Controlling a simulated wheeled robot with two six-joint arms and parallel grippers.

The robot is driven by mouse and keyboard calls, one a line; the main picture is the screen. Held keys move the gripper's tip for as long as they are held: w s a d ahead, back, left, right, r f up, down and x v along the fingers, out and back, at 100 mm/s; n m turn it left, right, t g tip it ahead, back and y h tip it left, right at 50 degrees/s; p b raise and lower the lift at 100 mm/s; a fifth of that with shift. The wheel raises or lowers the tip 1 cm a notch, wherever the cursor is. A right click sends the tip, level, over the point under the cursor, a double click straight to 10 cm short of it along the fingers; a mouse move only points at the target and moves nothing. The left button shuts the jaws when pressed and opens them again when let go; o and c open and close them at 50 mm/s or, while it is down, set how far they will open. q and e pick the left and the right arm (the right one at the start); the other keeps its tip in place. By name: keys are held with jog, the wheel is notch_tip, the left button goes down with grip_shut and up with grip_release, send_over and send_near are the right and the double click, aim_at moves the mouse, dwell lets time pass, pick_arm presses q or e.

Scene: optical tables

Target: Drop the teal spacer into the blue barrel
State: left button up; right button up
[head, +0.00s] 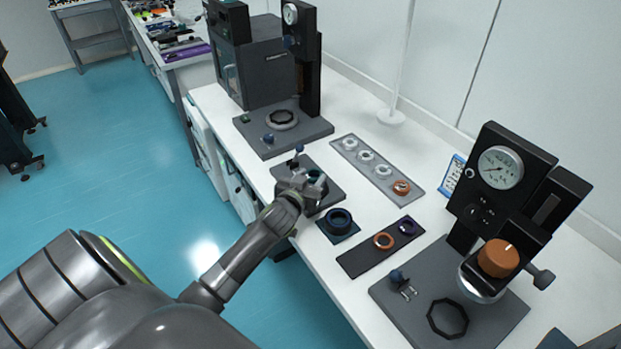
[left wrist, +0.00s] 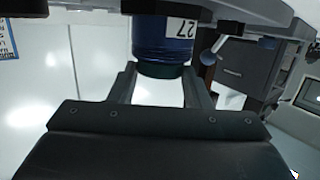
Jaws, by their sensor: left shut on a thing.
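The blue barrel (left wrist: 165,38) shows in the left wrist view as a dark blue cylinder labelled 27. The teal spacer (left wrist: 164,71) is a dark green-teal band at the barrel's near end, between the two fingers of my left gripper (left wrist: 162,88). In the head view my left gripper (head: 312,184) is shut on the spacer over the small dark plate, and a bit of teal rim (head: 315,174) shows there. I cannot tell how far the spacer sits inside the barrel. The gripper hides most of the barrel in the head view. My right gripper is not in view.
A dark ring (head: 339,219) sits on a small plate just nearer. A black tray (head: 358,262) holds orange and purple rings. A grey tray (head: 415,195) holds several rings. Gauge presses stand at the back (head: 308,60) and right (head: 500,165). A small lever (head: 297,152) rises beside the gripper.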

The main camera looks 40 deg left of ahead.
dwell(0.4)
pick_arm(q)
jog(key=o, duration=1)
jog(key=shift+o, duration=0.2)
notch_tip(320, 180, up, 6)
jog(key=p, duration=0.5)
